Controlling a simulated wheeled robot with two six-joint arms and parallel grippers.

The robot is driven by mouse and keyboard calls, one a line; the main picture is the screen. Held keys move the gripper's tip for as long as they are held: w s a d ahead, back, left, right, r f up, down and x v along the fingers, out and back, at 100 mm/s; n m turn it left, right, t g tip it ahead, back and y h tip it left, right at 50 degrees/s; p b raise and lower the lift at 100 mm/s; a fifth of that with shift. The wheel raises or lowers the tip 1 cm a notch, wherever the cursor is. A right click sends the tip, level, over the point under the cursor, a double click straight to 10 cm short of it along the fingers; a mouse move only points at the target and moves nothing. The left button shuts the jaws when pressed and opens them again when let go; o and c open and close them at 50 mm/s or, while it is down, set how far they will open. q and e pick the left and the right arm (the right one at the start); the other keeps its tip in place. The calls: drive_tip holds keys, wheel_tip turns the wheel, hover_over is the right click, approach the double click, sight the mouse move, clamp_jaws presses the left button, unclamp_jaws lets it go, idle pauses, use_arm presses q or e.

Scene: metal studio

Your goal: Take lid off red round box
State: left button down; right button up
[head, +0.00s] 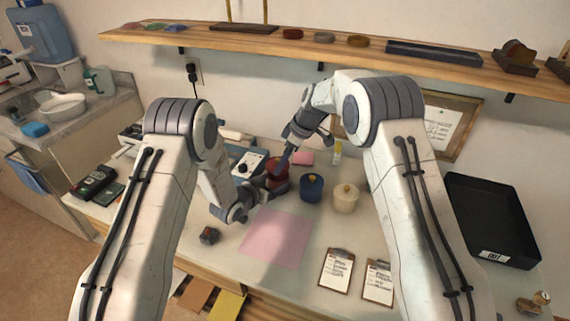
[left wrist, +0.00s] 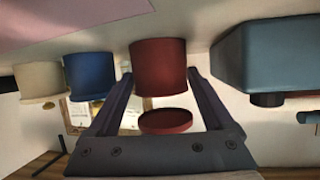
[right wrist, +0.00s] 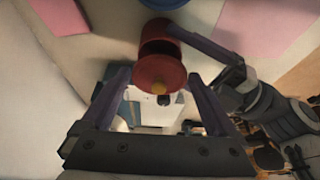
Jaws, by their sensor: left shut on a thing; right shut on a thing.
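The red round box (head: 275,181) is beyond the pink mat, with my left gripper (head: 268,184) shut on its sides. In the left wrist view, which is upside down, its red body (left wrist: 158,68) sits between the fingers. Its red lid (left wrist: 165,121) shows apart from the body, with a gap between them. In the right wrist view the lid (right wrist: 160,73) has a yellow knob and lies between the fingers of my right gripper (right wrist: 159,82), which is shut on it.
A blue round box (head: 312,188) and a cream round box (head: 346,199) stand just right of the red one. A pink mat (head: 275,237) lies bare in front. Two clipboards (head: 337,269) and a black tray (head: 490,220) are to the right. A wooden shelf (head: 330,47) runs above.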

wheel_tip(320, 180, up, 2)
drive_tip(key=shift+r, duration=0.15)
use_arm(q)
unclamp_jaws()
